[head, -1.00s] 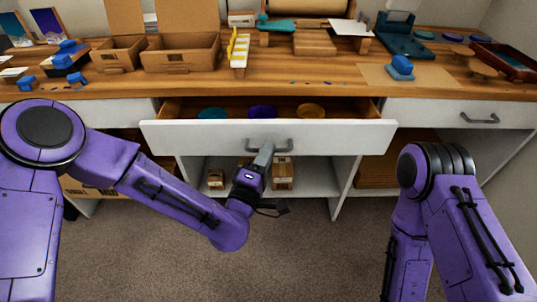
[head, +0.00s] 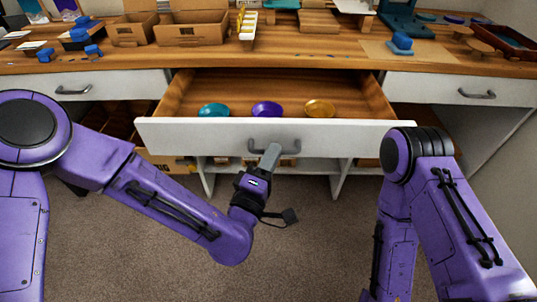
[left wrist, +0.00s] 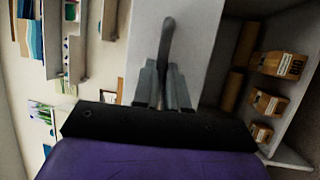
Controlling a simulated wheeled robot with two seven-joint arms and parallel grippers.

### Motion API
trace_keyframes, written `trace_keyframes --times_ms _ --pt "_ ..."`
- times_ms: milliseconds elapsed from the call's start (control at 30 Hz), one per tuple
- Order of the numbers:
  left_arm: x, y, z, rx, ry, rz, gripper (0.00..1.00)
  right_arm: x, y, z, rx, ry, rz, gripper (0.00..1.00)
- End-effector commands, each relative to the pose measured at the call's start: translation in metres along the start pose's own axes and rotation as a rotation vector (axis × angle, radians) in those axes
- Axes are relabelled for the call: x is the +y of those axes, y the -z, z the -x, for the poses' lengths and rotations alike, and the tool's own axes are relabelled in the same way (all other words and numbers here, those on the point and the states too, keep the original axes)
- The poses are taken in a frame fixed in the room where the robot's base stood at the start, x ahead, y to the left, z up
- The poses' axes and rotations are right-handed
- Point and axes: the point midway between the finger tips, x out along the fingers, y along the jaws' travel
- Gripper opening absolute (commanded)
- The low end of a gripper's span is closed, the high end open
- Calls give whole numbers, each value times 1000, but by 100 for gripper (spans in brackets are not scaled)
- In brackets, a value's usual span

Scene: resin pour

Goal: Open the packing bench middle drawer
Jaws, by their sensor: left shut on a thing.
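The packing bench middle drawer (head: 345,136) has a white front and a wooden inside, and it stands well out from the bench. In it lie a teal disc (head: 214,110), a purple disc (head: 267,109) and an amber disc (head: 319,108). My left gripper (head: 270,152) is shut on the grey drawer handle (head: 287,144) at the middle of the front. The left wrist view shows the handle (left wrist: 168,38) between the fingers (left wrist: 164,85). My right arm shows at the right, but its gripper is out of view.
The wooden bench top (head: 300,57) holds cardboard boxes (head: 192,30), a blue block (head: 402,41) and other items. Shut drawers with grey handles flank the middle one, at left (head: 85,84) and right (head: 460,90). Small boxes (left wrist: 268,102) stand on a shelf below. The carpet (head: 300,240) in front is clear.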

Motion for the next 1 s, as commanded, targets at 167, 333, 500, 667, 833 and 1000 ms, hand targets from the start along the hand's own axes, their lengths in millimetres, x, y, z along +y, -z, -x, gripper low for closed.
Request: trace_keyframes --times_ms 167,333,500,667,833,1000 --pt "-1 1 0 3 2 1 0 0 0 0 0 0 0 43" --pt "0 1 0 2 1 1 38 0 0 0 0 0 0 43" --pt "0 2 1 3 1 0 38 0 0 0 0 0 0 43" --pt "-1 1 14 0 1 -1 38 0 -1 -2 0 0 0 43" --pt "-3 1 57 -1 3 0 38 -1 -4 -11 0 0 0 43" --pt "4 0 90 -2 2 -5 38 0 -1 -1 -1 0 0 43"
